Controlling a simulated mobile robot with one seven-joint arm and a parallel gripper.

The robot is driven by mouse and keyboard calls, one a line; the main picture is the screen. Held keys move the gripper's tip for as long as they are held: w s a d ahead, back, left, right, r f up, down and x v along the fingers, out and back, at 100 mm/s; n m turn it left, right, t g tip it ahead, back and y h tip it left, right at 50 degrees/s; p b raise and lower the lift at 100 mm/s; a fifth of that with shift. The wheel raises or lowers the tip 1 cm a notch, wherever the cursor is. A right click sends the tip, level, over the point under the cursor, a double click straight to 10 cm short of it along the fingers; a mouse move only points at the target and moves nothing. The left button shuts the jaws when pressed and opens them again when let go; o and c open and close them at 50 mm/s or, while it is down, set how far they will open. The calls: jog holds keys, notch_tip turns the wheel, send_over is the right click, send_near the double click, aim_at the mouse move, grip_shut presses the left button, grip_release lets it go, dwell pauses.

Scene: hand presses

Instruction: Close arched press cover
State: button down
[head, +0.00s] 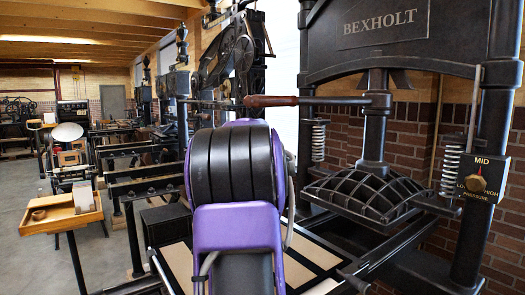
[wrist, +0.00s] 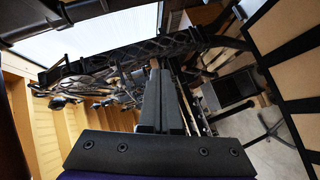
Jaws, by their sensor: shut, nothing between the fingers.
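The arched press (head: 385,50) is a large black frame marked BEXHOLT, standing on the right in the head view. Its domed, ribbed platen (head: 372,197) hangs under the central screw. A dark-barred frame with tan panels (head: 304,272), which looks like the cover, shows low in front of the press, partly hidden by my purple arm. A similar barred tan frame (wrist: 292,47) fills the upper right of the wrist view, apart from my gripper. Its exact angle is unclear. My gripper (wrist: 160,82) is shut and empty in the wrist view; my arm hides it in the head view.
A wooden-handled bar (head: 270,101) reaches left from the press screw. A pressure dial (head: 476,184) is on the right post. A wooden tray table (head: 62,217) stands at left. Other presses (head: 150,150) line the wall behind; grey floor is open at far left.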

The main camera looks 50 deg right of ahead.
jog(key=s+d+f, duration=0.1)
jog(key=d+f, duration=0.2)
jog(key=f, duration=0.5)
jog(key=s+d+f+m+y, duration=0.1)
jog(key=d+f, duration=0.2)
jog(key=f, duration=0.5)
jog(key=d+f+y+p, duration=0.1)
jog(key=d+f, duration=0.2)
jog(key=f, duration=0.6)
jog(key=shift+s+d+f, duration=0.1)
jog(key=shift+s+d, duration=0.1)
jog(key=shift+s, duration=0.2)
jog(key=shift+f+m, duration=0.3)
jog(key=shift+f, duration=0.3)
jog(key=shift+a+f, duration=0.1)
jog(key=shift+f, duration=0.05)
jog(key=shift+s+a, duration=0.1)
jog(key=shift+s, duration=0.05)
jog(key=v, duration=0.8)
jog(key=r+b+v, duration=0.1)
jog(key=v, duration=0.8)
jog(key=shift+r, duration=0.25)
